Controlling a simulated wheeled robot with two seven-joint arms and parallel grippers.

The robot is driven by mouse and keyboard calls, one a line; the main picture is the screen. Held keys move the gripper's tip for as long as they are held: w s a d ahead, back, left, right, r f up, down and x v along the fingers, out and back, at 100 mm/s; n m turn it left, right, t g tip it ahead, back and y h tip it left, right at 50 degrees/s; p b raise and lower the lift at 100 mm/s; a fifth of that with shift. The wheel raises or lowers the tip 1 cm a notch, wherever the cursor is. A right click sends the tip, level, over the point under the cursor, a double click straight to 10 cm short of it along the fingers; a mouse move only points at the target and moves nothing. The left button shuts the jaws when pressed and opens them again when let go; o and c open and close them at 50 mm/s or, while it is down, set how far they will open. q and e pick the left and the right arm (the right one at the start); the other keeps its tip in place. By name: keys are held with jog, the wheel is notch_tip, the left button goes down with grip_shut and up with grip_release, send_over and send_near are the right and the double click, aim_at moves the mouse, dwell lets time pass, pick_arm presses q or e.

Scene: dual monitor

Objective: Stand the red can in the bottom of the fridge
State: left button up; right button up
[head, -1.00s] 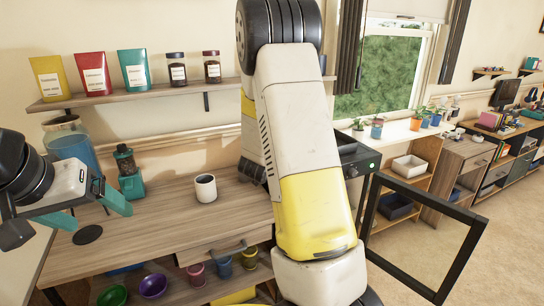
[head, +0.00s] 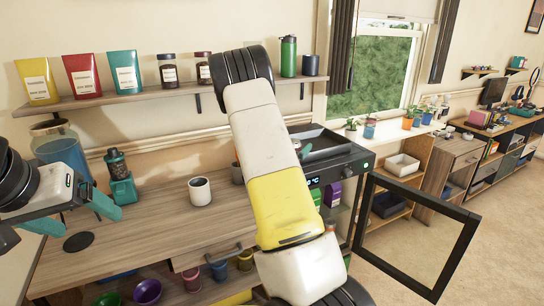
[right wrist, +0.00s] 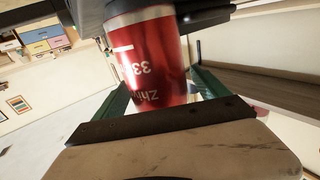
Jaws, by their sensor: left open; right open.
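The red can (right wrist: 148,60) fills the middle of the right wrist view, its white lettering upside down. It is between the green fingers of my right gripper (right wrist: 158,82), which is open; I cannot tell whether either finger touches it. The fridge (head: 364,161) stands past the right end of the counter, partly behind my right arm. Its glass-paned door (head: 461,254) is swung open to the right. The bottom of the fridge is mostly hidden. My left gripper (head: 92,222) is open and empty above the counter's left side.
A purple carton (head: 333,194) shows inside the fridge, beside a green one. A tray (head: 325,149) sits on the fridge top. A white mug (head: 200,191) and a teal grinder (head: 121,188) stand on the counter (head: 150,230). Floor right of the door is clear.

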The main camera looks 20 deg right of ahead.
jog(key=shift+w+d, duration=0.3)
jog(key=shift+d, duration=0.05)
jog(key=c, duration=1.8)
grip_shut()
jog(key=shift+r, duration=0.2)
